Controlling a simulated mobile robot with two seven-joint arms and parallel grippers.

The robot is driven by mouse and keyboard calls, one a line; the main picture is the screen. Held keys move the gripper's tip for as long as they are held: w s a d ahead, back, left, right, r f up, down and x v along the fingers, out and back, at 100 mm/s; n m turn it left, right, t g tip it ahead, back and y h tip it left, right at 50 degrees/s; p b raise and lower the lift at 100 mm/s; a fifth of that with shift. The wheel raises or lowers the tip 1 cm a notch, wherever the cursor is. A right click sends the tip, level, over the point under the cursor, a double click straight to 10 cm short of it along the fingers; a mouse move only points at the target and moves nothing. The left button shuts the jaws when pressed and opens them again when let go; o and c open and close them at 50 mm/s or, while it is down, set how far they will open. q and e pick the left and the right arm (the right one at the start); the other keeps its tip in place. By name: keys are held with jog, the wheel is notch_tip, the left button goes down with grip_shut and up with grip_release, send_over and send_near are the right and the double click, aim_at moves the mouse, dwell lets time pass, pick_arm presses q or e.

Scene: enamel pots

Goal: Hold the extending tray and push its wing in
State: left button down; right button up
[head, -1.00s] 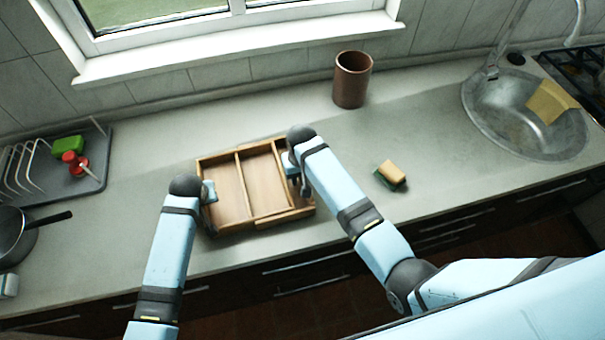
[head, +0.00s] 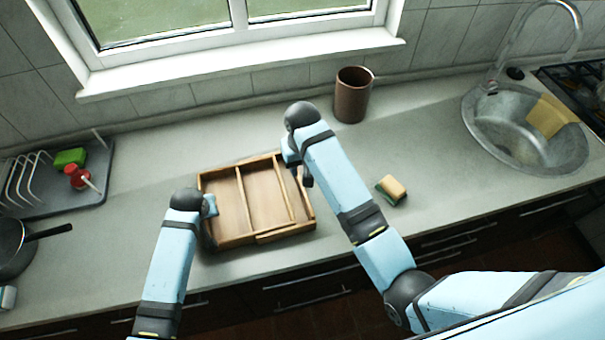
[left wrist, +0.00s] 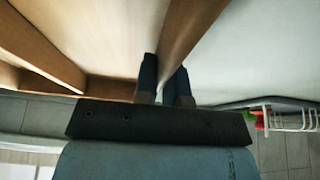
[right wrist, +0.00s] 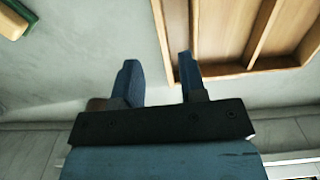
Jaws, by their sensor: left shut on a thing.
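The wooden extending tray (head: 232,239) lies on the counter in the head view, with long compartments and its wing (head: 286,231) on the right side. My left gripper (head: 211,207) is shut on the tray's left wall; the left wrist view shows that wall (left wrist: 190,35) between the fingers. My right gripper (head: 298,174) is at the tray's back right. I cannot tell whether that finger touches the tray.
A sponge (head: 391,190) lies on the counter right of the tray. A brown cup (head: 352,95) stands behind, near the wall. A dish rack (head: 85,190) and a pan (head: 14,250) are at the left, a sink (head: 520,135) at the right. The counter between sponge and sink is clear.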

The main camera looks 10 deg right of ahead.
jog(key=shift+r, duration=0.25)
jog(key=shift+d+m, duration=0.2)
jog(key=shift+m, duration=0.1)
grip_shut()
jog(key=w+d+m+y, duration=0.35)
jog(key=d+m, duration=0.65)
jog(key=m, duration=0.7)
jog(key=shift+y, duration=0.45)
jog(key=x, duration=0.9)
jog(key=shift+s+a+f, duration=0.1)
jog(key=shift+s+a, duration=0.25)
jog(key=shift+a, duration=1.85)
